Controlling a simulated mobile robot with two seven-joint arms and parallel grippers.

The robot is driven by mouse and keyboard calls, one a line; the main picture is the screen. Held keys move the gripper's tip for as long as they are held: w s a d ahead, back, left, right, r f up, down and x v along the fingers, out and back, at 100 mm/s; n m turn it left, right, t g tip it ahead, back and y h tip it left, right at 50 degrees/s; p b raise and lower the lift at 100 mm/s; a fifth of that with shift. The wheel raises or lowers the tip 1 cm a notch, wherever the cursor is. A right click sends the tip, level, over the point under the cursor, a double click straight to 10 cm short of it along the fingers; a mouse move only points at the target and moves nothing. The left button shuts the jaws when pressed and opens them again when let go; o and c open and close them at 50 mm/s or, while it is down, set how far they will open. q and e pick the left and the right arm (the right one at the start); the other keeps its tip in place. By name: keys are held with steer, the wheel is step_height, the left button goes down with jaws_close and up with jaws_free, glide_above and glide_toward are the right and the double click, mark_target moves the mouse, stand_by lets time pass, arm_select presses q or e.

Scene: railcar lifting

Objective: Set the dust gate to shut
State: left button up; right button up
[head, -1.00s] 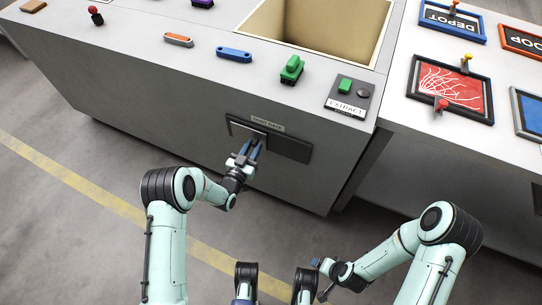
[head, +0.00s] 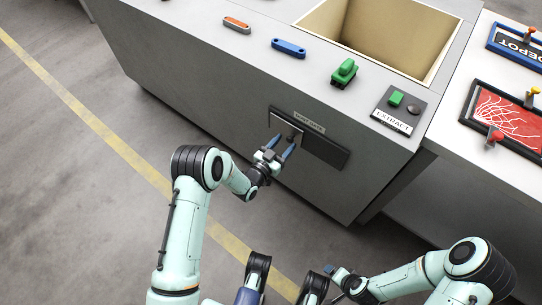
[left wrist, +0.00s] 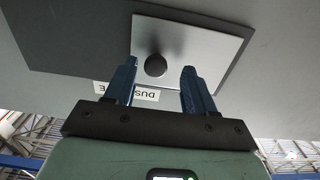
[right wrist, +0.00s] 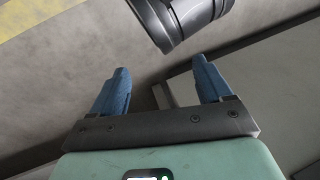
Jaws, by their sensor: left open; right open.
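The dust gate is a light metal plate (left wrist: 205,55) with a round dark knob (left wrist: 156,65), at the left end of a dark slot panel (head: 326,150) on the cabinet front in the head view. A white label (head: 310,122) sits above it. My left gripper (head: 281,146) is open in front of the plate. In the left wrist view its blue fingers (left wrist: 157,80) stand on either side of the knob; I cannot tell whether they touch it. My right gripper (right wrist: 158,82) is open and empty, away from the cabinet, low in the head view.
On the cabinet top are a green switch (head: 344,73), a blue bar (head: 289,48), an orange-and-grey bar (head: 237,25) and an EXTRACT button box (head: 398,108). An open bin (head: 390,40) lies behind. A counter with framed panels stands right. The floor left is clear.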

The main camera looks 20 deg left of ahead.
arm_select(q)
steer(key=p+v, duration=0.1)
steer(key=v, duration=1)
steer(key=shift+s+a+p, duration=0.2)
steer(key=shift+s+p, duration=0.15)
arm_select(e)
steer(key=s, duration=0.1)
steer(key=s+a+r, duration=0.1)
steer(key=s+r, duration=0.1)
steer(key=shift+a+g, duration=0.25)
steer(key=shift+g, duration=0.15)
arm_select(q)
steer(key=shift+r, duration=0.1)
